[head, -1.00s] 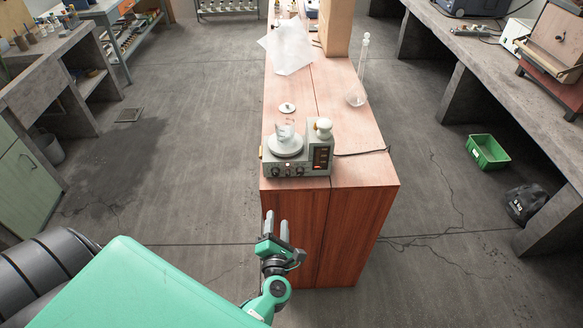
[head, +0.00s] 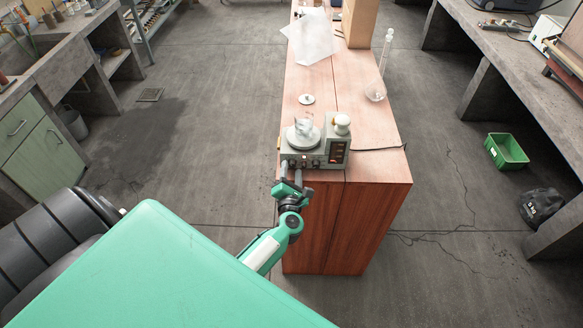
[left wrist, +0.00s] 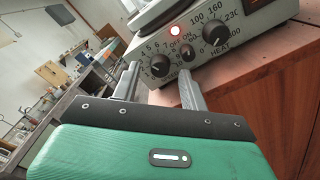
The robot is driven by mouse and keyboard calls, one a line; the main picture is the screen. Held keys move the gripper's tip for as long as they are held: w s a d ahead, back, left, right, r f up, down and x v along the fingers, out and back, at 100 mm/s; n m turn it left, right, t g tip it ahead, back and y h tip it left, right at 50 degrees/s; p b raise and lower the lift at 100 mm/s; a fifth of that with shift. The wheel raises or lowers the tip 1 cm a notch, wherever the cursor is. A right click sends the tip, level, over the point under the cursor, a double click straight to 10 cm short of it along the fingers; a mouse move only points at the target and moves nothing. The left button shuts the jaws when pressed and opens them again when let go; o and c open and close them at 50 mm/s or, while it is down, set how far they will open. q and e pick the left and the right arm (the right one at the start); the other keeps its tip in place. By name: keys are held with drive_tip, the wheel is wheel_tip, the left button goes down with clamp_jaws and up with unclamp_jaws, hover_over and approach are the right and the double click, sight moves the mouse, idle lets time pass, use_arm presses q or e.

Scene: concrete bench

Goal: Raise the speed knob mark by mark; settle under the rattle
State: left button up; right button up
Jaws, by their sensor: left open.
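The grey hotplate stirrer (head: 337,158) stands at the near end of the wooden bench. A small glass vessel (head: 302,125) sits on its round top plate. In the left wrist view, the black speed knob (left wrist: 160,66) is at the panel's left, with numbers around it; its exact setting is too small to read. My right gripper is out of view.
A white-capped item (head: 342,123) stands on the stirrer's right side. A small white disc (head: 306,99) lies behind it. A long-necked flask (head: 377,88) and a white sheet (head: 312,40) are farther back. A dark cable runs right. The floor left of the bench is clear.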

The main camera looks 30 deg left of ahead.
use_arm(q)
drive_tip(key=shift+w+a, duration=0.25)
drive_tip(key=shift+w, duration=0.2)
clamp_jaws()
drive_tip(key=shift+r+m+p, duration=0.2)
drive_tip(key=shift+m+p, duration=0.55)
drive_tip(key=shift+m, duration=0.45)
drive_tip(key=m, duration=0.2)
drive_tip(key=shift+f+m+p, duration=0.15)
drive_tip(key=shift+m+p, duration=0.15)
drive_tip(key=shift+p, duration=0.1)
unclamp_jaws()
